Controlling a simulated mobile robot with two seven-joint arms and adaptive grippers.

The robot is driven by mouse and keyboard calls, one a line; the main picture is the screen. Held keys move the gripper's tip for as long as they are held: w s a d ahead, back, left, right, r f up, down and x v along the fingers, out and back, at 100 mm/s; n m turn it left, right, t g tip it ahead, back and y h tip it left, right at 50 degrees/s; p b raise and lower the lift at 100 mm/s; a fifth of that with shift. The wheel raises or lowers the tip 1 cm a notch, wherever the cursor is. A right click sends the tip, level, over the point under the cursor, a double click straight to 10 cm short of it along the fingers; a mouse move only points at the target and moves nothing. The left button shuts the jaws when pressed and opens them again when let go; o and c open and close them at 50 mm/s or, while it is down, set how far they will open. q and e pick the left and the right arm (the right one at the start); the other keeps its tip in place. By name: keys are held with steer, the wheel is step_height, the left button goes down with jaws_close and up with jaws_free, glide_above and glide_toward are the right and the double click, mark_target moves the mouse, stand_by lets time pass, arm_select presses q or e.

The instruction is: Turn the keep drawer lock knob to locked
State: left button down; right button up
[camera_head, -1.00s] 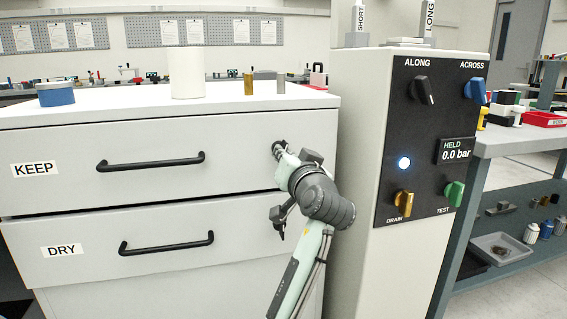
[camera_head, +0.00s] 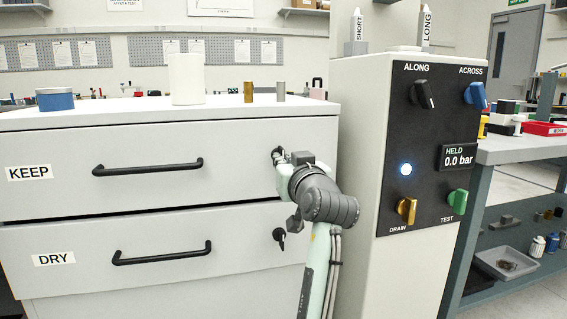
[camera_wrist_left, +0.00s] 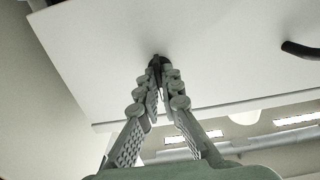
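The keep drawer (camera_head: 60,192) is the upper drawer of the white cabinet, with a KEEP label (camera_head: 30,173) and a black handle (camera_head: 147,167). Its small dark lock knob (camera_head: 276,151) is at the upper right of the drawer front, partly hidden by my left gripper (camera_head: 281,157). In the left wrist view the knob (camera_wrist_left: 157,60) sits between the tips of my left gripper (camera_wrist_left: 160,72), whose fingers converge and look closed on it. Which way the knob points cannot be made out. My right gripper is not in view.
The dry drawer (camera_head: 80,281) below has its own lock with a key (camera_head: 279,237). A control column (camera_head: 358,190) with several knobs stands close right of my arm. A white cylinder (camera_head: 186,80), a blue tin (camera_head: 55,99) and small metal pieces stand on the cabinet top.

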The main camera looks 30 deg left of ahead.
arm_select(q)
steer(key=shift+r, duration=0.1)
steer(key=c, duration=1.7)
jaws_free()
steer(key=v, duration=0.7)
steer(key=shift+s+d, duration=0.15)
steer(key=shift+s, duration=0.05)
